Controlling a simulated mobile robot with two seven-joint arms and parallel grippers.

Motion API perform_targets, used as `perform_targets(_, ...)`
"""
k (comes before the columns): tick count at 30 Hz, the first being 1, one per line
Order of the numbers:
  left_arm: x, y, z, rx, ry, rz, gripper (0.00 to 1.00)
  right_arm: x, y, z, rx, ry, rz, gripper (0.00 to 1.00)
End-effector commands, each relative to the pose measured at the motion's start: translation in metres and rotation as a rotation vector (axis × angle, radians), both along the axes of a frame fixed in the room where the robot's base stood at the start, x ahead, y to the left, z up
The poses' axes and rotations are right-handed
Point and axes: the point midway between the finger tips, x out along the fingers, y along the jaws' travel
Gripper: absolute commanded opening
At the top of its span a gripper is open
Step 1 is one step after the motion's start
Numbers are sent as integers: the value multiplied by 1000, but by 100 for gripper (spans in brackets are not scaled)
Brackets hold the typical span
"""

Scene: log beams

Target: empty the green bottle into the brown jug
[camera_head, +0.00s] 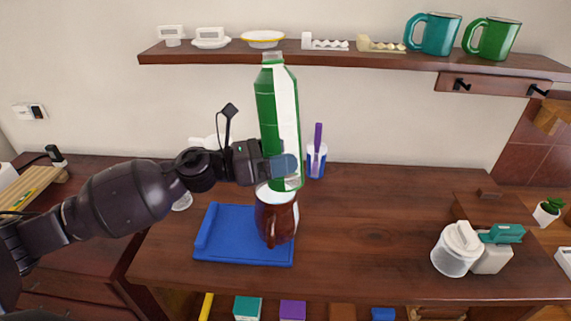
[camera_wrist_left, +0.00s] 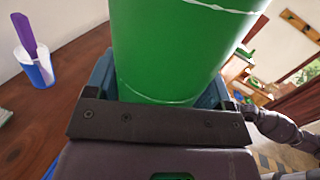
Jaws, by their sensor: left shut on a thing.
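The green bottle (camera_head: 268,104) has a white label and stands upright in the head view, its neck at the top. My left gripper (camera_head: 284,166) is shut on its lower part. The bottle also fills the middle of the left wrist view (camera_wrist_left: 175,50), between the fingers. The brown jug (camera_head: 275,218) stands on the blue mat, below and in front of the bottle's base. The bottle's base overlaps the jug's rim in the picture, and I cannot tell whether they touch. My right gripper is in neither view.
A blue mat (camera_head: 225,250) lies under the jug. A white and blue cup (camera_head: 316,163) with a purple item stands behind the bottle. A white lidded container (camera_head: 455,250) stands at the right. A shelf (camera_head: 370,58) with mugs runs above. The table's middle right is clear.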

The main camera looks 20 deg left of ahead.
Motion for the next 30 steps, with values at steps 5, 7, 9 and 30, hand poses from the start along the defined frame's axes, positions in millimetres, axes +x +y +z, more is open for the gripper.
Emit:
perform_targets(5, 9, 11, -6, 55, -49, -24, 41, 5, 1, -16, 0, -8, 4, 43)
perform_targets(7, 11, 14, -6, 71, -63, -31, 41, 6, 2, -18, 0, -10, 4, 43)
perform_targets(9, 13, 16, -5, 82, -74, -36, 41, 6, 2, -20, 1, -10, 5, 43)
perform_targets(30, 23, 28, -5, 151, -126, 60, 41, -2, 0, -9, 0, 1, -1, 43)
